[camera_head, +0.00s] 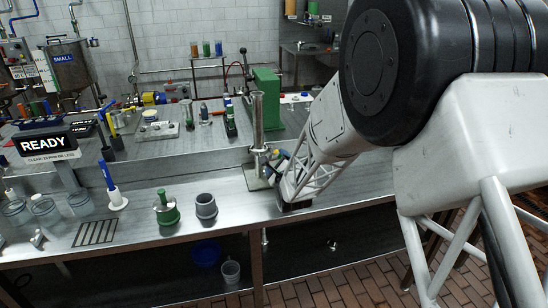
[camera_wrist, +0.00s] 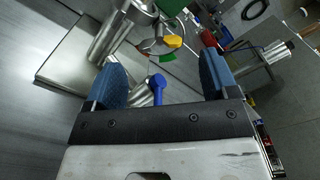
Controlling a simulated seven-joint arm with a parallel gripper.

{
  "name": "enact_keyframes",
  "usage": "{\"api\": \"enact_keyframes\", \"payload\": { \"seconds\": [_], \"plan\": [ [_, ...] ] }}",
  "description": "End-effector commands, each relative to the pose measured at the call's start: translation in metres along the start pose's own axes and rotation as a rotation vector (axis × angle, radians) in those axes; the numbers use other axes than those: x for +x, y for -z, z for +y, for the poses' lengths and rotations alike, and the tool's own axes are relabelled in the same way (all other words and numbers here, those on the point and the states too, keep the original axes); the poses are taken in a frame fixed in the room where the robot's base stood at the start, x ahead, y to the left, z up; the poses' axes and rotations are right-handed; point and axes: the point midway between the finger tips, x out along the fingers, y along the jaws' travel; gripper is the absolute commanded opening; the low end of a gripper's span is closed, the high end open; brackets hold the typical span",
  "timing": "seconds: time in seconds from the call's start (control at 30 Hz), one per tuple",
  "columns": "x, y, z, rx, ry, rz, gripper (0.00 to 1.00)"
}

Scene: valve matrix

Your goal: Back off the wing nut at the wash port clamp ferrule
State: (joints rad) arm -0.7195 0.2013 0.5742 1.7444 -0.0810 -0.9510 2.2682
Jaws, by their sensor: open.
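A steel column (camera_head: 258,118) stands on a flat plate at the bench's back step. Steel fittings (camera_head: 260,151) branch from its lower part. My gripper (camera_head: 277,160) is close beside these fittings on their right. In the wrist view my gripper (camera_wrist: 164,78) is open, with its blue pads wide apart. A small blue handle-like part (camera_wrist: 158,88) shows between the pads, with no visible contact. A round steel clamp-like part (camera_wrist: 156,42) with a yellow piece (camera_wrist: 173,41) lies just beyond. I cannot tell which piece is the wing nut; the ferrule is not clearly distinguishable.
A green machine block (camera_head: 265,88) stands behind the column. A grey cup (camera_head: 206,206) and a green-based fitting (camera_head: 166,208) stand on the front bench to the left. A READY sign (camera_head: 46,145) is at far left. The bench between cup and column is clear.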

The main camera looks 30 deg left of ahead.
Motion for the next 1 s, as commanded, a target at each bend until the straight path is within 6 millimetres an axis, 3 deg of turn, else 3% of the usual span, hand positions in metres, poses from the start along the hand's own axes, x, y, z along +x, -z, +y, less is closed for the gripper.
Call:
{"api": "enact_keyframes", "payload": {
  "seconds": [0.43, 0.93, 1.0],
  "plan": [
    [0.041, 0.0, 0.0, 0.0, 0.0, 0.0, 0.8],
    [0.047, 0.0, 0.0, 0.0, 0.0, 0.0, 0.8],
    [0.047, 0.0, 0.0, 0.0, 0.0, 0.0, 0.69]
  ]
}}
